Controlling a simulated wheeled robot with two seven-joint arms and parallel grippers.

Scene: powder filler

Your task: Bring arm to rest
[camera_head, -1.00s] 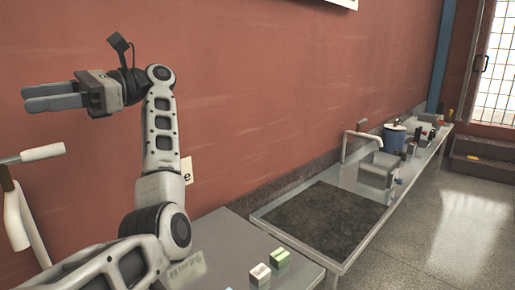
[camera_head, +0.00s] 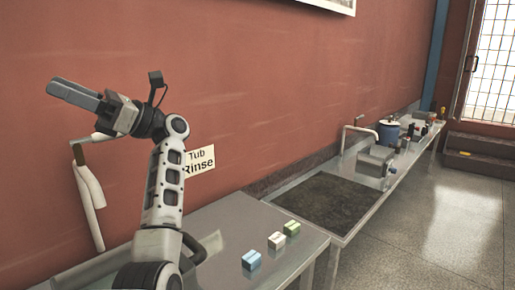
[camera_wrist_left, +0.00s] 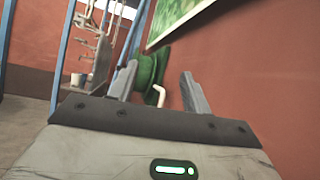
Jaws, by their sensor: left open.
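My left arm rises from the bottom left in the head view. Its gripper (camera_head: 78,97) is raised in front of the red wall, above the tables, with its fingers pointing up and left. In the left wrist view the two fingers of the left gripper (camera_wrist_left: 157,88) stand apart with nothing between them. A green reel-like object (camera_wrist_left: 150,68) shows behind the fingers, some way off. My right gripper is not in either view.
A metal table (camera_head: 215,220) holds blue, white and green small blocks (camera_head: 277,240). A counter with a dark mat (camera_head: 328,208), a grey box (camera_head: 376,160) and a blue pot (camera_head: 389,132) runs along the wall. White pipes (camera_head: 90,195) stand near my arm.

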